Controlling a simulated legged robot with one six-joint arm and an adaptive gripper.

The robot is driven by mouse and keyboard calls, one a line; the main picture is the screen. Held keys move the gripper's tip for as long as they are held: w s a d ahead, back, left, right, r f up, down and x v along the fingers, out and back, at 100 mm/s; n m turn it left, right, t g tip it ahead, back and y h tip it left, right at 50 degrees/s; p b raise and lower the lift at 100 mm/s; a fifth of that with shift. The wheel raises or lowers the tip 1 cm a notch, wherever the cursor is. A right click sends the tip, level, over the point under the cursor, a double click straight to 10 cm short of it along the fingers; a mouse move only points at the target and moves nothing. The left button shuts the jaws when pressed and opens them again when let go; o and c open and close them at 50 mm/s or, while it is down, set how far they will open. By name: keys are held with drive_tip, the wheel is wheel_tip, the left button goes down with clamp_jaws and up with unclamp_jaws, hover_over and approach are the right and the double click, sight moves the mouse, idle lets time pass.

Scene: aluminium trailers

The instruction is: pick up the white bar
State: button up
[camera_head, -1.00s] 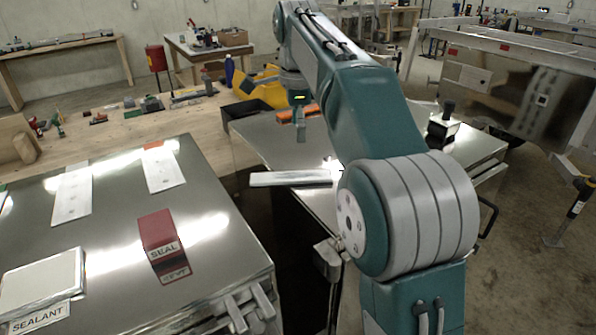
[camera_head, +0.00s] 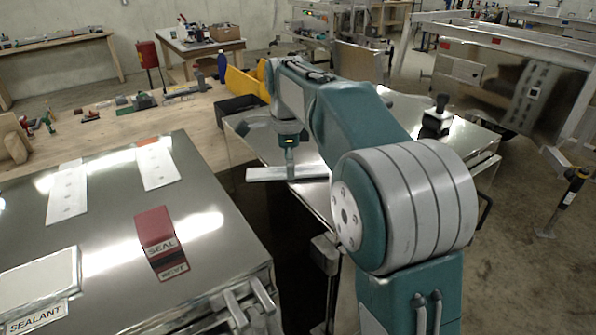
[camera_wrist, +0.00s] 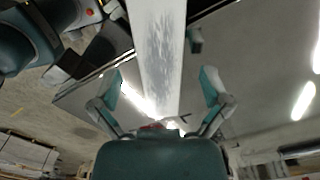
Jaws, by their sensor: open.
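The white bar (camera_head: 284,173) lies flat on the shiny metal table (camera_head: 262,143) beyond the near metal box, its left end over the table's left edge. In the wrist view the bar (camera_wrist: 160,50) runs up and down between the two fingers of my gripper (camera_wrist: 160,100). The fingers are spread apart, one on each side of the bar, and do not touch it. In the head view my gripper (camera_head: 290,168) points down right above the bar, and its fingertips partly hide it.
A near metal box (camera_head: 100,230) carries a red SEAL block (camera_head: 157,236), a SEALANT box (camera_head: 40,285) and white strips. A black-handled item (camera_head: 437,118) stands on the table's right side. A yellow bin (camera_head: 243,82) and black tray (camera_head: 238,108) stand behind.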

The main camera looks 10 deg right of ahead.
drive_tip(key=shift+s+a+f, duration=0.1)
drive_tip(key=shift+a+f, duration=0.15)
drive_tip(key=c, duration=1.2)
drive_tip(key=shift+c, duration=0.2)
